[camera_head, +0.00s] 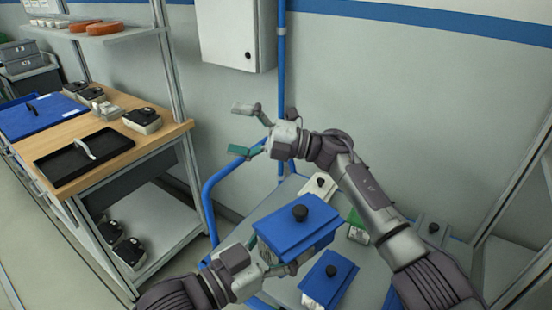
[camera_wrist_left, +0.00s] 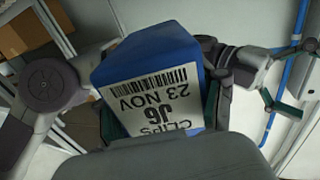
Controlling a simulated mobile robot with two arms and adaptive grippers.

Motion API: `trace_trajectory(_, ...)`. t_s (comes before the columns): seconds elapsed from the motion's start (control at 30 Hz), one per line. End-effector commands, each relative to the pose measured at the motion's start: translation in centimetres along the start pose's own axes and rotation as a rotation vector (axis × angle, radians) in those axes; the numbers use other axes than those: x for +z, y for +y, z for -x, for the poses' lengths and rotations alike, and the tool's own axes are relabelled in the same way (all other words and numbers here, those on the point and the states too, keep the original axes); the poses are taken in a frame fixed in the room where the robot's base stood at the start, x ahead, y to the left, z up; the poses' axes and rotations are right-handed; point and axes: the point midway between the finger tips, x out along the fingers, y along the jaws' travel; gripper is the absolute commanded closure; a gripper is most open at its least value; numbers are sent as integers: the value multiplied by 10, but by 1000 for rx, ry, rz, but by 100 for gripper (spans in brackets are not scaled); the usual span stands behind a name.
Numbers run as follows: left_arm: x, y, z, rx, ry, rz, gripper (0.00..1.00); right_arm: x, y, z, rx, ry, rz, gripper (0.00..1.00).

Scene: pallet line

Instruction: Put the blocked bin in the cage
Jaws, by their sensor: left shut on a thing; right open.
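My left gripper (camera_head: 277,262) is shut on a blue bin (camera_head: 297,222) with a black knob on top, held above a grey surface. My right gripper (camera_head: 246,130) is open and empty, beyond the held bin near the blue rail. I cannot tell which bin is the blocked one, and no cage is clearly recognisable.
Another blue bin (camera_head: 328,279) and a white one (camera_head: 319,187) sit on the grey cart surface (camera_head: 285,290) with a blue rail (camera_head: 212,205). A wooden workbench (camera_head: 150,150) with a black tray (camera_head: 85,157) stands left. Grey metal posts (camera_head: 522,185) rise at right.

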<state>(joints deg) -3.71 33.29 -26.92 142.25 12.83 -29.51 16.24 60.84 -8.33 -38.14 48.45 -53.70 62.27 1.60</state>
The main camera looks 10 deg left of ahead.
Motion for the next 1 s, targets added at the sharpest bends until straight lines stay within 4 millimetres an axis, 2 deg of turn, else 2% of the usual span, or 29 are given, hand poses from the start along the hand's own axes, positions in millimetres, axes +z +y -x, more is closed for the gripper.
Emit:
trace_trajectory(0.03, -2, 0, 0, 1, 6, -1, 93, -19, 24, -17, -56, 112, 131, 0)
trace_trajectory(0.1, -2, 0, 0, 1, 6, -1, 93, -51, 45, -35, -149, 284, 309, 0)
trace_trajectory(0.2, -2, 0, 0, 1, 6, -1, 93, -101, 59, -48, -316, 562, 563, 0)
trace_trajectory(0.3, -2, 0, 0, 1, 6, -1, 93, -139, 61, -42, -499, 840, 778, 0)
trace_trajectory(0.4, -2, 0, 0, 1, 6, -1, 93, -162, 60, -19, -697, 1115, 945, 0)
trace_trajectory(0.5, -2, 0, 0, 1, 6, -1, 93, -171, 65, 11, -893, 1362, 1047, 0)
trace_trajectory(0.6, -2, 0, 0, 1, 6, -1, 93, -172, 75, 40, -1066, 1559, 1088, 0)
trace_trajectory(0.7, -2, 0, 0, 1, 6, -1, 93, -171, 86, 62, -1194, 1696, 1090, 0)
trace_trajectory(0.87, -2, 0, 0, 1, 6, -1, 93, -170, 97, 80, -1294, 1801, 1074, 0)
trace_trajectory(1.0, -2, 0, 0, 1, 6, -1, 93, -170, 89, 88, -1307, 1816, 1069, 0)
